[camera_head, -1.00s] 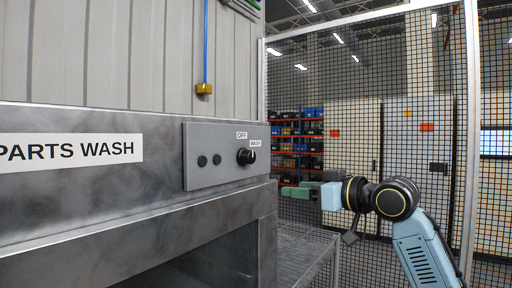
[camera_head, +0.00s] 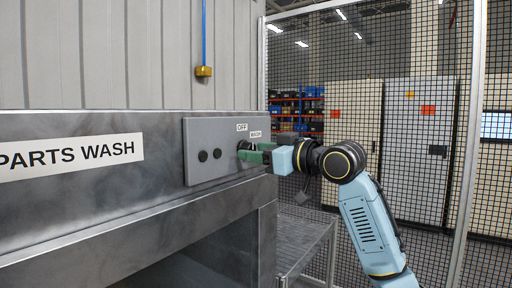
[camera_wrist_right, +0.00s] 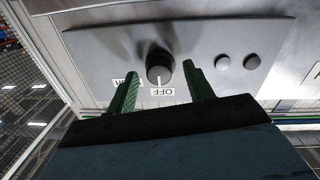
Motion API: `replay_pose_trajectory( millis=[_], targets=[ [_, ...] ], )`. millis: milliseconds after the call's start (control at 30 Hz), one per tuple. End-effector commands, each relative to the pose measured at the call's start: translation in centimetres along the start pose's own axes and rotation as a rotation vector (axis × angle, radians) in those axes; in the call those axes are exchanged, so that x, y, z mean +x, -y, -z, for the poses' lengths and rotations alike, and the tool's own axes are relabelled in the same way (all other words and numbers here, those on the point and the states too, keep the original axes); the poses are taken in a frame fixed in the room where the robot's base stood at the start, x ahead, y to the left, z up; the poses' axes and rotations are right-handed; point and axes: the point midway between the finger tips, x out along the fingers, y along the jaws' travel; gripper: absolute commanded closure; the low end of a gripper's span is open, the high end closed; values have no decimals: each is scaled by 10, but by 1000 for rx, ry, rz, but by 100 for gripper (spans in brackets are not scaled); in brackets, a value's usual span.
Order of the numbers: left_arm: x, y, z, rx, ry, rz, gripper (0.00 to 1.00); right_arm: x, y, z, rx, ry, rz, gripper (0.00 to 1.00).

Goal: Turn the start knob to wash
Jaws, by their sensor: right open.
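The black start knob (camera_wrist_right: 160,67) sits on a grey control panel (camera_head: 208,135) with labels OFF (camera_head: 242,127) and WASH (camera_head: 256,134). In the wrist view a pale mark on the knob faces the OFF label (camera_wrist_right: 162,91). My right gripper (camera_head: 252,153) is open at the knob, its green fingers (camera_wrist_right: 159,72) on either side of it. A gap shows between each finger and the knob in the wrist view. In the head view the fingers mostly hide the knob. My left gripper is not in view.
Two dark round buttons (camera_head: 210,155) are beside the knob on the panel. The PARTS WASH sign (camera_head: 70,152) is on the machine's front. A mesh fence (camera_head: 420,60) stands to the right, and a metal table (camera_head: 305,240) is below my right arm.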

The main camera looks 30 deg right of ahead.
Motion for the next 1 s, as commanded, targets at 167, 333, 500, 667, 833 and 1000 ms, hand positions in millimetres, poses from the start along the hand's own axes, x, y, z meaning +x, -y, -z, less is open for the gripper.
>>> replay_pose_trajectory(
  millis=[167,333,500,667,833,1000],
  targets=[
    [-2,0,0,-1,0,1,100,9,0,0,-1,0,-1,48],
    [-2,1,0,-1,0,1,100,9,0,0,-1,1,-1,48],
    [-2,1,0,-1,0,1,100,9,0,0,-1,1,-1,61],
    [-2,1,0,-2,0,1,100,9,0,0,-1,1,0,82],
    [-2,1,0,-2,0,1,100,9,0,0,1,1,0,93],
    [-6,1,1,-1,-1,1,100,9,0,0,26,4,0,93]
  ],
)
